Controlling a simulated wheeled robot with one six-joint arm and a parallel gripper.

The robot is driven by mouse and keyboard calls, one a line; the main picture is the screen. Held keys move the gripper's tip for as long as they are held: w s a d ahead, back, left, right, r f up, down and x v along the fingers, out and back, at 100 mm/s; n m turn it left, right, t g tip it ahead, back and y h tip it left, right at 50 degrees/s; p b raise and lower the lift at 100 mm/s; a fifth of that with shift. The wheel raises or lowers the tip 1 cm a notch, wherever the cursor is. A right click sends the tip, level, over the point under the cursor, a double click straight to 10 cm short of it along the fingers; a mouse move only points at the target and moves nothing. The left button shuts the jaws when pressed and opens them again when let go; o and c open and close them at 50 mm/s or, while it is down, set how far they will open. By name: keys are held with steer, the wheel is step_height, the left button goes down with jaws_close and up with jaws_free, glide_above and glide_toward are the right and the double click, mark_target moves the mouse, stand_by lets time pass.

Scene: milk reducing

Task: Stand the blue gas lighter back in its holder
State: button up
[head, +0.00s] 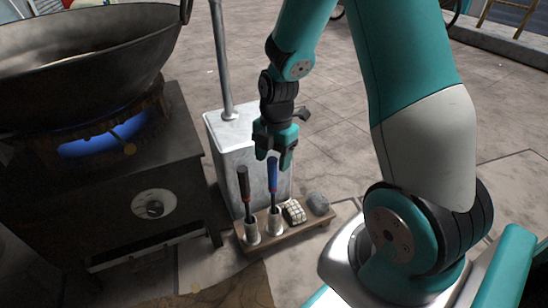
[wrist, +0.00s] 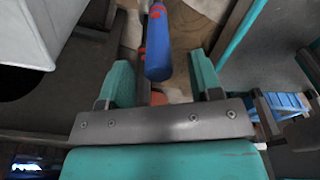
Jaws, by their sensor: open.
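The blue gas lighter (head: 272,176) stands nearly upright, with its lower end in the right-hand pale cup (head: 275,222) of a small wooden rack. Its blue handle with red bands also shows in the wrist view (wrist: 158,52), between my two teal fingers. My gripper (head: 273,156) points down at the top of the handle, its fingers open on either side of it. A gap shows between the handle and each finger in the wrist view. How deep the lighter sits in the cup is hidden.
A dark-handled tool (head: 243,186) stands in the left cup. A checkered item (head: 293,211) and a grey round item (head: 318,203) sit on the rack (head: 262,252). A white box (head: 225,150) is behind; a stove (head: 150,180) with lit blue flame and wok (head: 85,55) is left.

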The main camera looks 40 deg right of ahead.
step_height(320, 180, up, 16)
steer(key=d+p, duration=0.2)
steer(key=p, duration=0.6)
steer(key=shift+w, duration=0.15)
steer(key=shift+r, duration=0.1)
steer(key=shift+p, duration=0.35)
step_height(320, 180, up, 9)
steer(key=p, duration=0.9)
steer(key=shift+d, duration=0.45)
steer(key=shift+w, duration=0.1)
